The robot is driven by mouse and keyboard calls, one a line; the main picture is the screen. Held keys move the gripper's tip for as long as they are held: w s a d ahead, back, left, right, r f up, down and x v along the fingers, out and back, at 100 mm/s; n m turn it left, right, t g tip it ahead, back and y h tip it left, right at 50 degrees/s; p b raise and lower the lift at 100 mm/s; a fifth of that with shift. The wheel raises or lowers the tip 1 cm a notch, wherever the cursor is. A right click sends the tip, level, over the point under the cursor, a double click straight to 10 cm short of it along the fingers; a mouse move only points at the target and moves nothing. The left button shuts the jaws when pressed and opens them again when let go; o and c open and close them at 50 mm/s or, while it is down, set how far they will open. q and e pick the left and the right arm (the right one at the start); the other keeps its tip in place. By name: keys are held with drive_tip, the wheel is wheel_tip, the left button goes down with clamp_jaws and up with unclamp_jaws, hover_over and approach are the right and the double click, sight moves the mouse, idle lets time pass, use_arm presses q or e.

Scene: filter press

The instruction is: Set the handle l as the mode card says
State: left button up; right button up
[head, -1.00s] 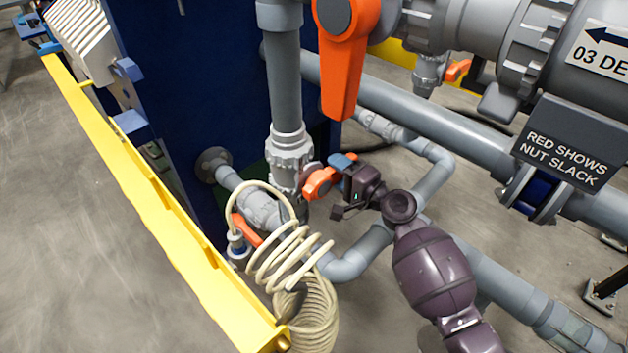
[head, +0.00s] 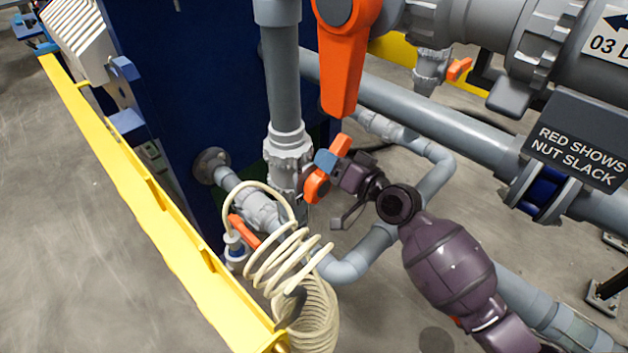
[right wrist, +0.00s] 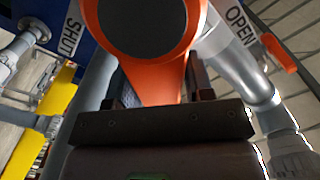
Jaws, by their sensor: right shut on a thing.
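An orange valve handle (head: 317,188) sits on the grey pipework low beside the thick upright pipe. My right gripper (head: 328,166) is shut on it, with a blue fingertip pad across its middle. In the right wrist view the handle's round hub (right wrist: 145,25) has a dark cap, and its lever narrows down between my two fingers (right wrist: 160,88). A SHUT label (right wrist: 70,37) lies left of the hub and an OPEN label (right wrist: 240,25) right of it. The lever points between the labels. My left gripper is not in view. No mode card is readable.
A larger orange handle (head: 343,60) hangs above my gripper. A coiled cream hose (head: 290,262) and a yellow rail (head: 165,225) lie to the left. Grey pipes cross beside and below my arm. A dark sign (head: 575,140) reads "RED SHOWS NUT SLACK".

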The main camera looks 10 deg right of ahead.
sight(302, 157)
drive_tip(key=n, duration=0.1)
drive_tip(key=a+r+n, duration=0.1)
drive_tip(key=s+n, duration=0.1)
drive_tip(key=n, duration=0.1)
drive_tip(key=shift+s+a+r+p, duration=0.1)
drive_tip(key=shift+a+r+p, duration=0.2)
drive_tip(key=shift+r+p, duration=0.1)
drive_tip(key=n, duration=0.1)
drive_tip(key=s+a+n+p, duration=0.1)
drive_tip(key=shift+a+r+n, duration=0.1)
drive_tip(key=shift+n, duration=0.2)
drive_tip(key=shift+s+a+n, duration=0.3)
drive_tip(key=shift+a+n, duration=0.1)
drive_tip(key=shift+n, duration=0.6)
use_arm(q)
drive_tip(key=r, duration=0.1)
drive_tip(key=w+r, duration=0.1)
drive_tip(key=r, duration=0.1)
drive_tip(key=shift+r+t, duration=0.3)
use_arm(e)
drive_tip(key=shift+f, duration=0.25)
drive_tip(key=o, duration=1)
drive_tip(key=shift+a, duration=0.1)
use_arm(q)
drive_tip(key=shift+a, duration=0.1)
